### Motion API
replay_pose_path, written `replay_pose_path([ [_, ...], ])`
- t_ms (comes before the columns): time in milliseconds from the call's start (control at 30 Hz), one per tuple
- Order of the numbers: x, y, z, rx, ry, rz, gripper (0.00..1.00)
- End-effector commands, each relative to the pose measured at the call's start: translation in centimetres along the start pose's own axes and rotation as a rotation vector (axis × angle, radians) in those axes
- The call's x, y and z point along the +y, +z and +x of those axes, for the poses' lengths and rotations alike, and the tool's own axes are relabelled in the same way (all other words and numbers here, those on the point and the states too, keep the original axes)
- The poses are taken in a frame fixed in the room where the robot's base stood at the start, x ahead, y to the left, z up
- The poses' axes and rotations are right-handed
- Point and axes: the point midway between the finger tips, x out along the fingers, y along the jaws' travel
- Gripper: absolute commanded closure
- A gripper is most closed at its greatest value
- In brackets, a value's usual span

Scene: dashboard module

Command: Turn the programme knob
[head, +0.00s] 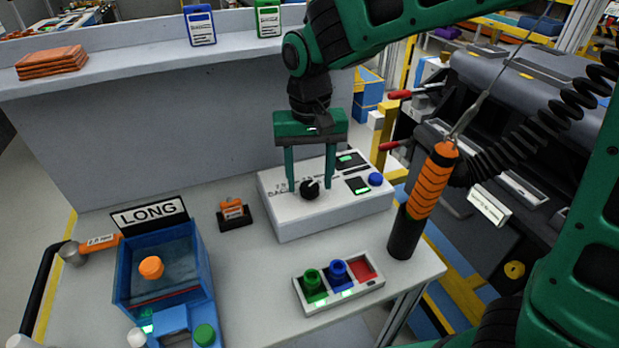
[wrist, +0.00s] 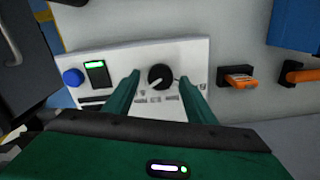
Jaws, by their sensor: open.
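The programme knob (head: 310,189) is a round black dial with a white mark, on the top face of a white control box (head: 285,221). It also shows in the wrist view (wrist: 160,76), with small printed marks around it. My gripper (head: 310,188) is green and points down over the box. Its two fingers are apart, one on each side of the knob, and I see gaps between each finger and the knob. In the wrist view the gripper (wrist: 157,85) also straddles the knob. Whether the fingertips touch the box top is unclear.
The box also carries a blue button (head: 375,179) and small green-lit displays. In front is a tray (head: 312,307) with green and blue pieces. An orange tool (head: 432,180) stands in a black holder at right. A blue bin (head: 205,262) with a LONG sign is left.

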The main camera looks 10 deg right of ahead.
Motion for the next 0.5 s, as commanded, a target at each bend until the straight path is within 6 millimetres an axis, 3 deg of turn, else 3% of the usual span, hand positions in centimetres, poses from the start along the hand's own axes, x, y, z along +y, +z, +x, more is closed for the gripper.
replay_pose_path([
  [367,-0.03,-0.02,0.71,0.001,-0.001,0.0,0.5],
  [400,-0.03,-0.02,0.71,0.001,-0.001,0.0,0.52],
  [500,-0.03,-0.01,0.7,0.001,-0.001,-0.001,0.76],
])
